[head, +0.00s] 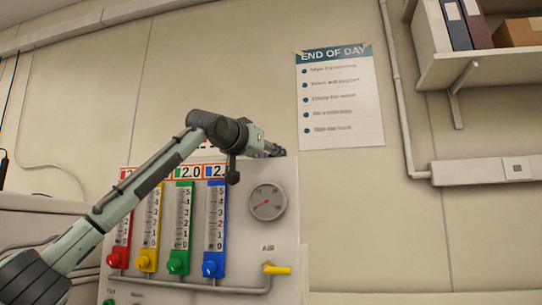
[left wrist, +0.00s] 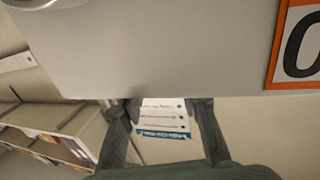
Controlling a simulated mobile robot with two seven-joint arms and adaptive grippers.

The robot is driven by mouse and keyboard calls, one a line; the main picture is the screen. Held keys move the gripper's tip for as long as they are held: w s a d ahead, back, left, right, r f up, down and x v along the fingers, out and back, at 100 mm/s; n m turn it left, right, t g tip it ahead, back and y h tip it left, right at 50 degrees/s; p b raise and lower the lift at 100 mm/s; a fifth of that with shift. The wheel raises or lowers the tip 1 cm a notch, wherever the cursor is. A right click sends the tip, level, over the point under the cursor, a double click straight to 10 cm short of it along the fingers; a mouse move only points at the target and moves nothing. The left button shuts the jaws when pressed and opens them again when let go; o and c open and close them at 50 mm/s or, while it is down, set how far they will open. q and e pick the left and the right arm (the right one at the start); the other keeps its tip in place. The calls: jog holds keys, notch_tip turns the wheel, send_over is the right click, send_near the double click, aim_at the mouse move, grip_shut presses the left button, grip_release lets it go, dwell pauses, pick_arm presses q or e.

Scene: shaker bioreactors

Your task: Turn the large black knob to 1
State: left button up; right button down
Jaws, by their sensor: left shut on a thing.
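The large black knob cannot be made out in either view. My left gripper (head: 274,150) is at the top right corner of the grey panel (head: 283,240), above the round gauge. In the left wrist view, the fingers of my left gripper (left wrist: 165,104) are spread at the panel's edge, with the wall poster visible between them. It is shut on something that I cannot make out. My right gripper is not in view.
The panel carries several coloured flow tubes with knobs, including a blue one (head: 215,229), a gauge (head: 267,202) and a yellow lever (head: 279,270). An "END OF DAY" poster (head: 340,105) hangs behind. A shelf (head: 480,67) is at the upper right.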

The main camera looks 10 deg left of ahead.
pick_arm(q)
jog(key=n+y, duration=0.1)
jog(key=d+n+y+b, duration=0.1)
jog(key=y, duration=0.1)
jog(key=shift+t+y, duration=0.3)
jog(key=shift+n+y, duration=0.7)
jog(key=shift+y, duration=0.1)
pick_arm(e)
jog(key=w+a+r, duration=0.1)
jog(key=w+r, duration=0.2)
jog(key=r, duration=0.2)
pick_arm(q)
jog(key=shift+d+n+y, duration=0.1)
jog(key=shift+n+y, duration=0.2)
jog(key=shift+y, duration=0.2)
jog(key=shift+n+y, duration=0.4)
jog(key=shift+y, duration=0.2)
jog(key=shift+w+d+n+g+y+p, duration=0.15)
jog(key=shift+n+g+y+p, duration=0.55)
jog(key=shift+n+y, duration=1.2)
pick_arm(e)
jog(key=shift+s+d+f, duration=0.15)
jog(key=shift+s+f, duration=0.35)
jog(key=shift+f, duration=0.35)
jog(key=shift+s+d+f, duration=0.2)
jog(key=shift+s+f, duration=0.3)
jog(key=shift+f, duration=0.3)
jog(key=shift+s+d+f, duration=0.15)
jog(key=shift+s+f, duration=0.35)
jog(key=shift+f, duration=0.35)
